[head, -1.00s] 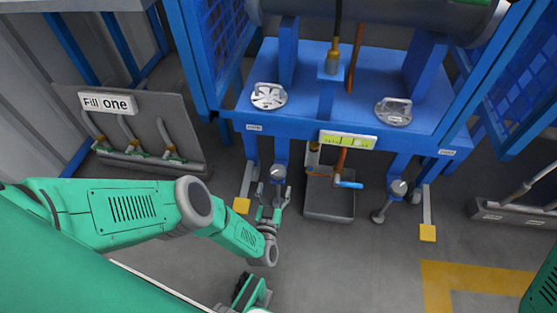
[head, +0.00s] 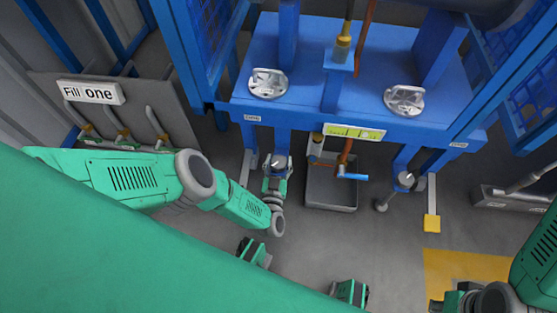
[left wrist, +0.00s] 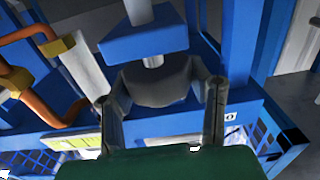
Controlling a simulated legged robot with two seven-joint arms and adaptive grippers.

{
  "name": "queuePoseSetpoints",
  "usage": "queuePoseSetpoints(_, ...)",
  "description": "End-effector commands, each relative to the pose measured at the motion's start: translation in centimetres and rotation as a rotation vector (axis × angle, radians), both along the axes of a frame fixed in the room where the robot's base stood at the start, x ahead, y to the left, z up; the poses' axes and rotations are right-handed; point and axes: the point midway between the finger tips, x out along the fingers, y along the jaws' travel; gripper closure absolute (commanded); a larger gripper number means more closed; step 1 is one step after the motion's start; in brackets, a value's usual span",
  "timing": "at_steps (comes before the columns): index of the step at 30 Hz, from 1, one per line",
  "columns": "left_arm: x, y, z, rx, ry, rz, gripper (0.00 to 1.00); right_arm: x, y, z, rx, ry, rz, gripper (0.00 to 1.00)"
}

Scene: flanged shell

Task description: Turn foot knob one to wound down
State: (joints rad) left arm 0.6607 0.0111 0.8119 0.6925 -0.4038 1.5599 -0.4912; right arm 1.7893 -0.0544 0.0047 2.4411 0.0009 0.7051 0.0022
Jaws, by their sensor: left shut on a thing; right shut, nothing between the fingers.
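The left grey foot knob (head: 279,161) sits under the front left leg of the blue frame. In the left wrist view the round grey knob (left wrist: 158,84) lies between the two fingers of my left gripper (left wrist: 164,112), below a blue plate with a pale stem. My right arm shows at the lower right edge of the head view, but I do not make out its gripper.
A second grey knob (head: 405,181) is under the right leg. A grey tray (head: 331,192) with a blue-handled valve (head: 352,176) stands between the legs. A "Fill one" panel (head: 92,92) is at the left. A yellow floor marking (head: 465,268) lies at the right.

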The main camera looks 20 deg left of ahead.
Motion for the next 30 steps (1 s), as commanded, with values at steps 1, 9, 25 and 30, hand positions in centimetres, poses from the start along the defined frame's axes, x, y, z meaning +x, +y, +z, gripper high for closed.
queuePoseSetpoints(1, -0.02, 0.13, -0.02, 0.001, 0.0, 0.002, 0.84, -0.01, 0.0, 0.0, 0.0, 0.0, 0.0, 1.0)
queuePoseSetpoints(9, -0.01, 0.15, 0.02, 0.003, -0.001, -0.015, 0.84, 0.0, 0.0, 0.03, 0.0, 0.0, 0.0, 1.0)
queuePoseSetpoints(25, -0.03, 0.24, -0.02, 0.005, 0.0, -0.356, 0.84, 0.02, 0.0, 0.09, 0.0, 0.0, 0.0, 1.0)
queuePoseSetpoints(30, -0.09, 0.2, -0.05, 0.004, 0.0, -0.502, 0.84, 0.02, 0.0, 0.0, 0.0, 0.0, 0.0, 1.0)
